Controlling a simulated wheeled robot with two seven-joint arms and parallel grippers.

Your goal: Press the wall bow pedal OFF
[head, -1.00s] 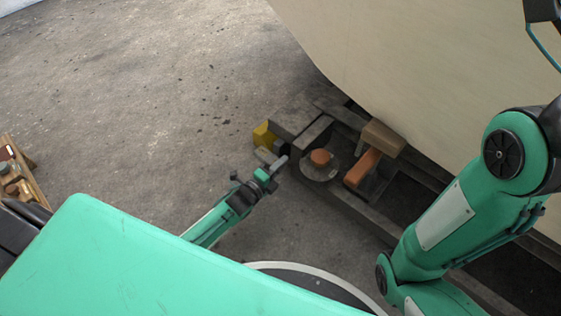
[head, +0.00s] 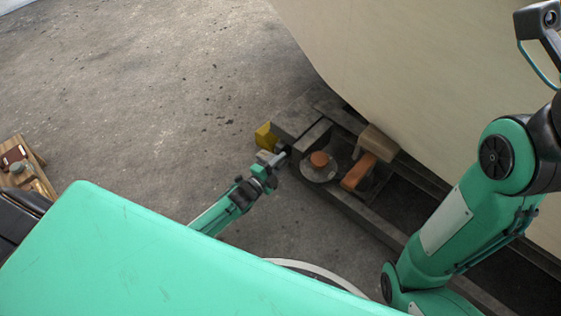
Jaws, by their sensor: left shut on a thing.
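An orange pedal-like block (head: 359,173) sits on the dark timber frame at the foot of the hull; I cannot tell from its look whether it is ON or OFF. A round orange knob (head: 319,159) on a grey disc (head: 318,174) is just left of it. My left gripper (head: 277,157) is low, left of the disc and apart from the orange block. It is shut on a small grey thing (head: 266,155), partly hidden by the fingers.
A yellow block (head: 265,136) is just beyond my left gripper, at the frame's end. A tan block (head: 378,141) stands behind the orange one. The pale plywood hull (head: 420,80) overhangs the frame. Concrete floor (head: 150,90) is clear at left; a wooden tray (head: 34,162) is at far left.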

